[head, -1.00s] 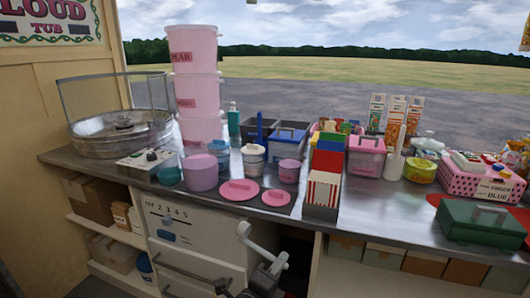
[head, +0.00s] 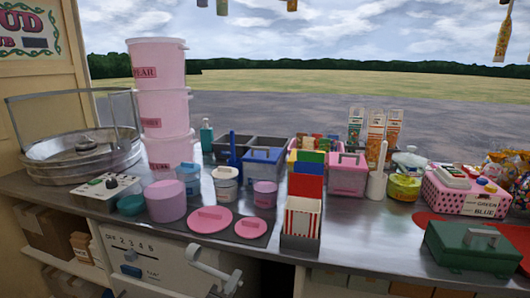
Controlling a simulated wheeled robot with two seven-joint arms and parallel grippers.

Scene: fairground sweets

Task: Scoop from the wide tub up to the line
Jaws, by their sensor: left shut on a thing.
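A wide mauve tub (head: 165,203) stands on the counter at the left. Its contents cannot be made out. Two pink lids lie flat in front, one left (head: 207,222) and one right (head: 250,230). A red-and-white striped box (head: 301,218) stands in a grey holder; no line on it can be made out. My right gripper is out of view.
A stack of large pink tubs (head: 163,112) stands behind, beside a round metal pan (head: 82,155). A control box (head: 105,190), a blue box (head: 262,166), a pink caddy (head: 348,178) and a green case (head: 472,248) crowd the counter. Bare counter shows right of the striped box.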

